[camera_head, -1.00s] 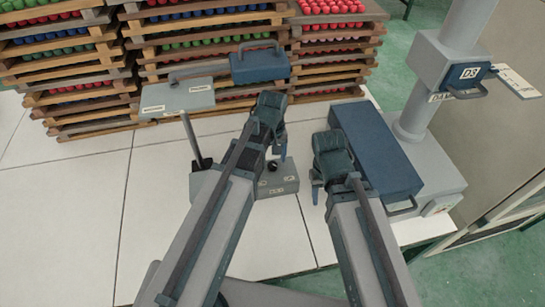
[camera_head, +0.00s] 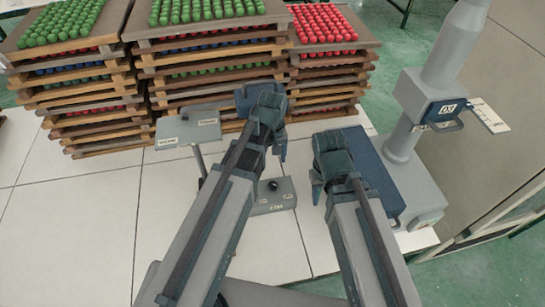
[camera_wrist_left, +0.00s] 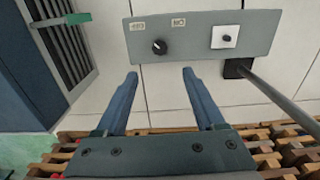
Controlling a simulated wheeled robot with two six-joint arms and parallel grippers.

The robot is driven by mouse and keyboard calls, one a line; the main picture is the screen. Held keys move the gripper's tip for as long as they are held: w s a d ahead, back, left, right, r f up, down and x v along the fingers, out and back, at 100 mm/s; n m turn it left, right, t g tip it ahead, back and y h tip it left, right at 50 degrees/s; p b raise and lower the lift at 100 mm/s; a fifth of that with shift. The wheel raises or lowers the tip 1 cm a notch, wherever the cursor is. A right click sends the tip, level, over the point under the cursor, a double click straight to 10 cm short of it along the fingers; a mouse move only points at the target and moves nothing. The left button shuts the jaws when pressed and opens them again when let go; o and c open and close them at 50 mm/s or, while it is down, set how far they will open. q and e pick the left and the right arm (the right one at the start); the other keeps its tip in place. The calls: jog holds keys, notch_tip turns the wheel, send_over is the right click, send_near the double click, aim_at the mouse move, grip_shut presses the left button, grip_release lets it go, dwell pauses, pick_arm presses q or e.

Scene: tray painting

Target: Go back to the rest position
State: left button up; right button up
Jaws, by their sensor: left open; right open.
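That view also shows the control box (camera_wrist_left: 200,48). My right gripper (camera_head: 316,185) hangs to the right, in front of a long blue box (camera_head: 372,175). It looks empty, but its fingers are small and partly hidden in the head view.
Stacked wooden trays (camera_head: 210,75) of green, blue and red pieces stand at the back. A labelled grey plate on a post (camera_head: 188,130) stands left of the left gripper. A grey column (camera_head: 405,140) stands at right. The left table area (camera_head: 80,220) is clear.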

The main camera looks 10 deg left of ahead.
dwell(0.3)
pick_arm(q)
jog(key=s+d+f+m+y+b, duration=0.1)
jog(key=s+d+f+m+b, duration=0.1)
jog(key=s+d+m, duration=0.3)
jog(key=s+m, duration=0.3)
jog(key=s, duration=0.3)
jog(key=shift+s+m, duration=0.2)
jog(key=shift+m, duration=0.1)
